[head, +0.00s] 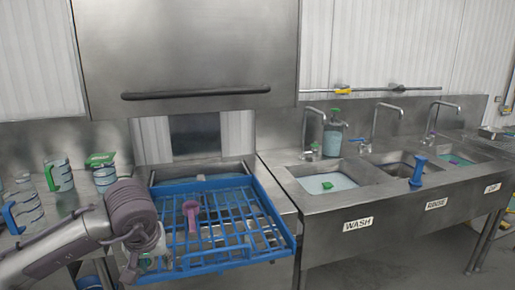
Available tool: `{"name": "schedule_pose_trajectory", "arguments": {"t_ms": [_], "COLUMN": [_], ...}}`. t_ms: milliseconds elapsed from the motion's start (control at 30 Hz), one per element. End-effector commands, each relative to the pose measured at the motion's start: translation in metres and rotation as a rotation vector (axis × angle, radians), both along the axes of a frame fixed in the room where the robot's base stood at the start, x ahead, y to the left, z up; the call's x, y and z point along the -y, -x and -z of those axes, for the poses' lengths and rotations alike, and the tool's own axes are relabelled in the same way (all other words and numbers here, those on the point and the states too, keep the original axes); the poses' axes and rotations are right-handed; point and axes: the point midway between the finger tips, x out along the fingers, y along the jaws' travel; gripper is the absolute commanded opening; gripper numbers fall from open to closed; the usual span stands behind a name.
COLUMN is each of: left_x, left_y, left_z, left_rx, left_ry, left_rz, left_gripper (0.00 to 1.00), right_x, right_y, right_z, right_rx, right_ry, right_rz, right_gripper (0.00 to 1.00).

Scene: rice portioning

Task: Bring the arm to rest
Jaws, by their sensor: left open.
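My left arm comes in from the lower left, and its left gripper (132,274) hangs down at the front left corner of the blue dish rack (258,252). The gripper is open; its fingertips are small and partly hidden by the wrist. A mauve, long-handled utensil (191,214) stands in the rack, apart from the gripper. A small pale and green item shows beside the gripper at the rack's left edge, too unclear to name. My right gripper is not in view.
Measuring jugs with blue and green handles (59,172) stand on the left counter. A steel dishwasher hood (190,60) is raised behind the rack. Sinks marked WASH (328,184), RINSE and a third lie to the right, with taps and a soap bottle (333,138).

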Motion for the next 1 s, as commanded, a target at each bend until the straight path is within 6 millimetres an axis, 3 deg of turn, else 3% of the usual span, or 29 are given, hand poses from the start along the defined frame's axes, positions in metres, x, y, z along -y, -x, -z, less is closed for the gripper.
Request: {"name": "schedule_pose_trajectory", "arguments": {"t_ms": [167, 367, 567, 667, 767, 867, 933, 1000], "left_x": [0.021, 0.051, 0.102, 0.136, 0.168, 0.184, 0.173, 0.149], "left_y": [0.001, 0.004, 0.010, 0.012, 0.008, -0.013, -0.032, -0.044], "left_z": [0.020, 0.045, 0.078, 0.096, 0.113, 0.142, 0.181, 0.226], "left_rx": [-0.060, -0.152, -0.342, -0.505, -0.728, -1.042, -1.286, -1.471], "left_ry": [0.126, 0.309, 0.632, 0.866, 1.146, 1.470, 1.678, 1.816], "left_rz": [-0.039, -0.116, -0.300, -0.484, -0.770, -1.238, -1.671, -2.066], "left_gripper": [0.46, 0.46, 0.46, 0.46, 0.46, 0.46, 0.46, 0.46], "right_x": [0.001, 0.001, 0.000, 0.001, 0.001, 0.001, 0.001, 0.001], "right_y": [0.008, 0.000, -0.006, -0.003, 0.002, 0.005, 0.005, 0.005], "right_z": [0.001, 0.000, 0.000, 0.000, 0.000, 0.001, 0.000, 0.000], "right_rx": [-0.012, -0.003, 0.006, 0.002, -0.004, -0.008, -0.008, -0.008], "right_ry": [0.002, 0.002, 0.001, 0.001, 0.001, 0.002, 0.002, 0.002], "right_rz": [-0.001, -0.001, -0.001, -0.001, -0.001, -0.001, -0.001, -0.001], "right_gripper": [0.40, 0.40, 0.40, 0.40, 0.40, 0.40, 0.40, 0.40]}}
